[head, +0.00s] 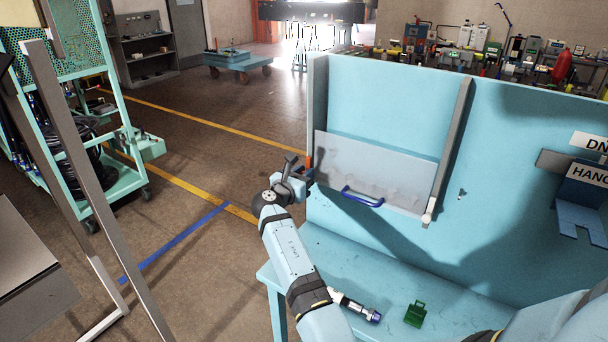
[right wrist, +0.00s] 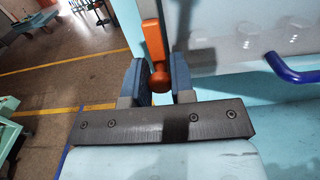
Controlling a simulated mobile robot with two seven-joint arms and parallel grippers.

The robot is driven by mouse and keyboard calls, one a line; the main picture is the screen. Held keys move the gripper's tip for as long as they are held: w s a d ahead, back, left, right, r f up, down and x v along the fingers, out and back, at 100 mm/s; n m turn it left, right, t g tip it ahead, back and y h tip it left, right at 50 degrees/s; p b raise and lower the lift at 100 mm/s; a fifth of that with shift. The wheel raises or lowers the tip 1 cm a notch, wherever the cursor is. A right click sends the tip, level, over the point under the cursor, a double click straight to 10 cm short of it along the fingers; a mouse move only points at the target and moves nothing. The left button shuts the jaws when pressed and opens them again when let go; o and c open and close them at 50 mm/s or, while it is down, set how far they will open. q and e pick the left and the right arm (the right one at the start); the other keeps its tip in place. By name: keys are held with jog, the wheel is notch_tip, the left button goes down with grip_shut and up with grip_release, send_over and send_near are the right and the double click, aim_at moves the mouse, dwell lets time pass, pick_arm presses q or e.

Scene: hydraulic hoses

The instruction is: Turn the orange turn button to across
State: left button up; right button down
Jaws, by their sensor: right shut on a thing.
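The orange turn button (head: 309,162) is at the left edge of the pale grey panel (head: 345,150), by the left upright. In the right wrist view the button (right wrist: 153,40) stands roughly upright, its long side along the panel edge, with a round knob at its lower end. My right gripper (head: 298,178) is at the button. In the right wrist view my right gripper (right wrist: 161,82) has its blue fingers on either side of the knob, shut on the button. My left gripper is not in view.
A blue handle (head: 362,197) is on the panel's lower part. A grey rail (head: 452,145) runs along its right side. A dark-tipped fitting (head: 358,307) and a green piece (head: 415,314) lie on the blue bench (head: 400,262). Signed blue bracket (head: 580,215) at right.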

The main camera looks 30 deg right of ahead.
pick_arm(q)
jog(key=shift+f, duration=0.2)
pick_arm(e)
jog(key=m+b, duration=0.3)
jog(key=m, duration=0.1)
jog(key=shift+d+f+m, duration=0.1)
jog(key=shift+f+m, duration=0.05)
jog(key=shift+m, duration=0.25)
jog(key=m+b, duration=0.4)
jog(key=m, duration=0.1)
jog(key=shift+s, duration=0.1)
jog(key=m+b, duration=0.4)
jog(key=shift+m, duration=0.4)
jog(key=shift+m+b, duration=1.2)
jog(key=shift+m, duration=0.6)
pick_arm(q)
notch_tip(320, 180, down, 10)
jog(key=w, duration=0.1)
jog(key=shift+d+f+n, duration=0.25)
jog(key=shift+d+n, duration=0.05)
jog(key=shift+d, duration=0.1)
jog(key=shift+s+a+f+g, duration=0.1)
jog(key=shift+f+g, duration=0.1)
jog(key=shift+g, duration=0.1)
